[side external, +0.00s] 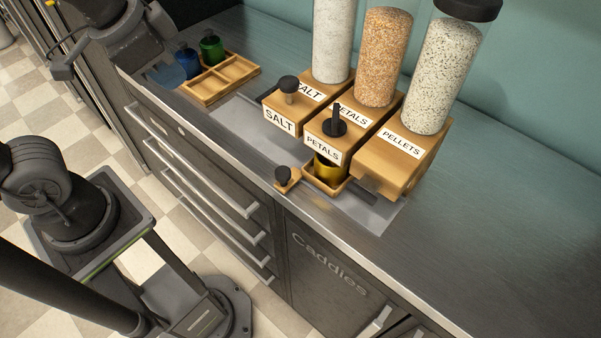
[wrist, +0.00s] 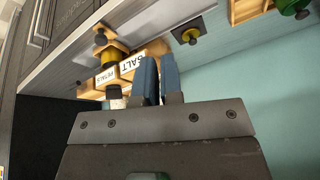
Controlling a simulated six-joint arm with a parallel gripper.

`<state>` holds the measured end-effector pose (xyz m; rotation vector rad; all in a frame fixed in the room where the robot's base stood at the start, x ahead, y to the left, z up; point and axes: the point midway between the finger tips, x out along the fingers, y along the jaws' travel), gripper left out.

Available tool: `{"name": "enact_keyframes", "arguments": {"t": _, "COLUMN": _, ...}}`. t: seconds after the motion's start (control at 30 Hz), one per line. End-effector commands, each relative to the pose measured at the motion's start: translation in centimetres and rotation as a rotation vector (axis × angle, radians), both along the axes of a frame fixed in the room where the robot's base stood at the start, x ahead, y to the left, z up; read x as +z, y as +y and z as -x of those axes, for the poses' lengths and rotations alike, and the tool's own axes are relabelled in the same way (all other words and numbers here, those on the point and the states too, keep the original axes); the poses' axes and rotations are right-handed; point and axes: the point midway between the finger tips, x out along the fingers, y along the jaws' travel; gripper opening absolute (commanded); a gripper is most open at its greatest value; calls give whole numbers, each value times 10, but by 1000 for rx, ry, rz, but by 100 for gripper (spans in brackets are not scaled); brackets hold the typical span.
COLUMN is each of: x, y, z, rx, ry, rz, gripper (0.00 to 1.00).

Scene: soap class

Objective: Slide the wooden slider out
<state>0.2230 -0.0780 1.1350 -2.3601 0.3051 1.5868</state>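A wooden slider with a black knob (side external: 288,178) sits low at the front of the PETALS dispenser (side external: 343,127). Its wooden holder frames a gold tin (side external: 331,169). The knob end and tin also show at upper left in the wrist view (wrist: 101,38). My gripper (side external: 166,74) is at the upper left of the side view, well left of the dispensers and apart from the slider. In the wrist view its blue fingers (wrist: 159,75) stand close together with no object seen between them; they partly cover the dispensers.
The SALT dispenser (side external: 297,104) and PELLETS dispenser (side external: 405,158) flank PETALS, with tall filled jars above. A wooden compartment tray (side external: 236,75) with blue and green bottles stands beside my gripper. A grey plate (side external: 243,120) and bare counter lie between. The counter's front edge is near the slider.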

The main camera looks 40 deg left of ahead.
Motion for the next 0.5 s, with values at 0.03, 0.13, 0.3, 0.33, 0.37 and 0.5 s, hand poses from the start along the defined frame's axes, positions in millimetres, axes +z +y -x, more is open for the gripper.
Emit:
{"name": "enact_keyframes", "arguments": {"t": 0.03, "x": 2, "y": -17, "z": -9, "rx": -135, "ry": 44, "rz": -49, "gripper": 2}}
{"name": "enact_keyframes", "arguments": {"t": 0.13, "x": 5, "y": -52, "z": -23, "rx": -415, "ry": 119, "rz": -162, "gripper": 0}}
{"name": "enact_keyframes", "arguments": {"t": 0.3, "x": -2, "y": -122, "z": -36, "rx": -884, "ry": 235, "rz": -356, "gripper": 0}}
{"name": "enact_keyframes", "arguments": {"t": 0.33, "x": -5, "y": -135, "z": -36, "rx": -963, "ry": 254, "rz": -389, "gripper": 0}}
{"name": "enact_keyframes", "arguments": {"t": 0.37, "x": -8, "y": -148, "z": -36, "rx": -1041, "ry": 272, "rz": -422, "gripper": 0}}
{"name": "enact_keyframes", "arguments": {"t": 0.5, "x": -23, "y": -202, "z": -28, "rx": -1345, "ry": 343, "rz": -557, "gripper": 0}}
